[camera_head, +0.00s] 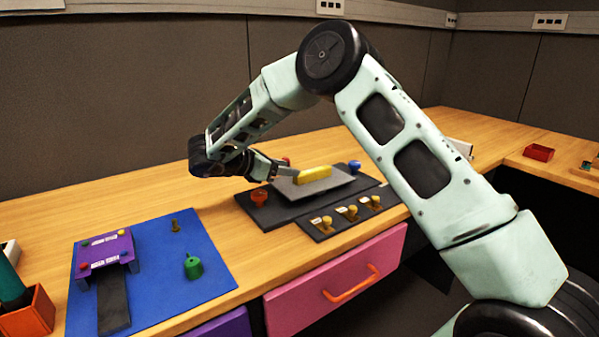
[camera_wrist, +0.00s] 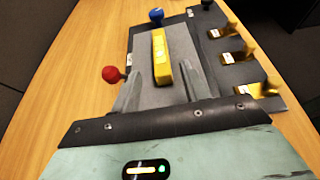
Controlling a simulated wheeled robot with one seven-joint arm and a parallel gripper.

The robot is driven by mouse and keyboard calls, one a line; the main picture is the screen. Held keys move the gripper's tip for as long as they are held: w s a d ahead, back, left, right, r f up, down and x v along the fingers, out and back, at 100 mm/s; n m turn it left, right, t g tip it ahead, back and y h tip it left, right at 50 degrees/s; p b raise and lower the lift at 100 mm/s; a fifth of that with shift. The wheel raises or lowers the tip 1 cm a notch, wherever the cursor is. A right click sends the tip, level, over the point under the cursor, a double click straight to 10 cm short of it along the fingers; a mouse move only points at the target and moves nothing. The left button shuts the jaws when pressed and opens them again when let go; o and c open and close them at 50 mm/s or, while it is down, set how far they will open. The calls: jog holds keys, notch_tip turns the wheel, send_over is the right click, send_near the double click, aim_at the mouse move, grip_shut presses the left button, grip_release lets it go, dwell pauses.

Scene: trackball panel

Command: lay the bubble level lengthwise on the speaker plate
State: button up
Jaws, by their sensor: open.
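The yellow bubble level (camera_head: 315,173) lies flat on the grey speaker plate (camera_head: 337,186), its long side running roughly along the plate's long side. In the wrist view the level (camera_wrist: 160,57) rests on the bare grey plate (camera_wrist: 147,80). My gripper (camera_head: 296,175) is open and low over the plate at the level's near end. In the wrist view my gripper (camera_wrist: 164,68) has one finger on each side of the level's near end, with visible gaps. The plate's near part is hidden behind my gripper in the wrist view.
A red knob (camera_wrist: 111,74) and a blue knob (camera_wrist: 155,14) stand beside the plate. An orange-red knob (camera_head: 260,197) stands at its left front. A dark strip with three yellow switches (camera_head: 351,212) runs along the front. A blue mat (camera_head: 150,270) lies to the left.

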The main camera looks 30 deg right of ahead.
jog(key=w+a+r+n+t+y, duration=0.3)
jog(key=a+r+n+t, duration=0.1)
jog(key=a+n+t, duration=0.3)
jog(key=w+a+r+n+t+y, duration=0.2)
jog(key=a+r+n+t+y, duration=0.15)
jog(key=a+n, duration=0.45)
jog(key=s+a+r+n+t+y, duration=0.1)
jog(key=s+a+n+y, duration=0.35)
jog(key=a+n, duration=0.4)
jog(key=s+a+n+y, duration=0.3)
jog(key=a+n+y, duration=0.3)
jog(key=n, duration=0.4)
jog(key=s+a+f+n+g+y, duration=0.1)
jog(key=s+f+n+g, duration=0.1)
jog(key=s+n, duration=0.4)
jog(key=s+a+f+n+g, duration=0.1)
jog(key=s+n+g, duration=0.2)
jog(key=s+n, duration=0.3)
jog(key=s+a+f+n+g+y, duration=0.15)
jog(key=s+n, duration=0.25)
jog(key=s, duration=0.4)
jog(key=s+d+f+n+g+h, duration=0.2)
jog(key=s+d+n, duration=0.4)
jog(key=s, duration=0.2)
jog(key=s+d+f+n+g+h, duration=0.3)
jog(key=s+d+n, duration=0.3)
jog(key=s, duration=0.2)
jog(key=shift+s+f, duration=0.3)
